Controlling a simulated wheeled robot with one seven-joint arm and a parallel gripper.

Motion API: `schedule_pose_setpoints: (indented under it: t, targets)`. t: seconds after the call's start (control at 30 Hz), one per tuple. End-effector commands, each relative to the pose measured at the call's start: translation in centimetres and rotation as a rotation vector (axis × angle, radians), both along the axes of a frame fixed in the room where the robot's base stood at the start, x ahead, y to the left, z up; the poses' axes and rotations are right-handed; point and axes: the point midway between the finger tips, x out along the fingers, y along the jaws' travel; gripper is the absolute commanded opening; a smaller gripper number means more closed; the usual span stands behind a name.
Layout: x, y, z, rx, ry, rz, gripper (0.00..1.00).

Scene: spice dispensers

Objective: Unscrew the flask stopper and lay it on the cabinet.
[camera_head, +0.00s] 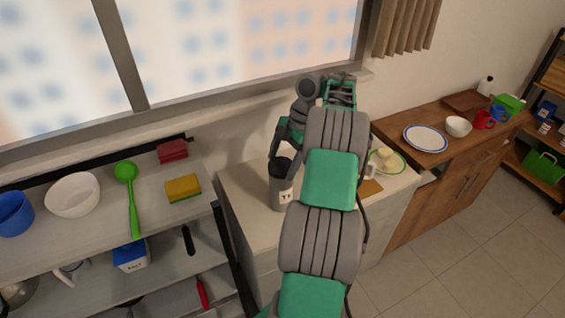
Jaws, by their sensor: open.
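The flask (282,193) stands upright on the pale top of the cabinet (245,187). It has a grey body with a small white mark and a dark stopper (281,167) at its top. My gripper (278,150) is above the flask, pointing down, with its dark fingers just over the stopper. It is open; whether a finger touches the stopper cannot be told. My green and grey arm covers the right side of the flask's surroundings and part of the cabinet top.
A plate with food (388,161) and a white mug lie right of my arm. At left, a shelf (100,222) holds a blue cup, white bowl (73,195), green ladle and sponges. A wooden cabinet (440,158) stands at right. Bare cabinet top shows left of the flask.

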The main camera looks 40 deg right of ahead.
Motion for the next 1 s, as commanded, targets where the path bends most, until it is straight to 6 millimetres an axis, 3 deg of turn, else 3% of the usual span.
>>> schedule_pose_setpoints:
  t: [1.0]
  targets:
    - [-0.39, 0.16, -0.41, -0.001, 0.000, -0.570, 0.87]
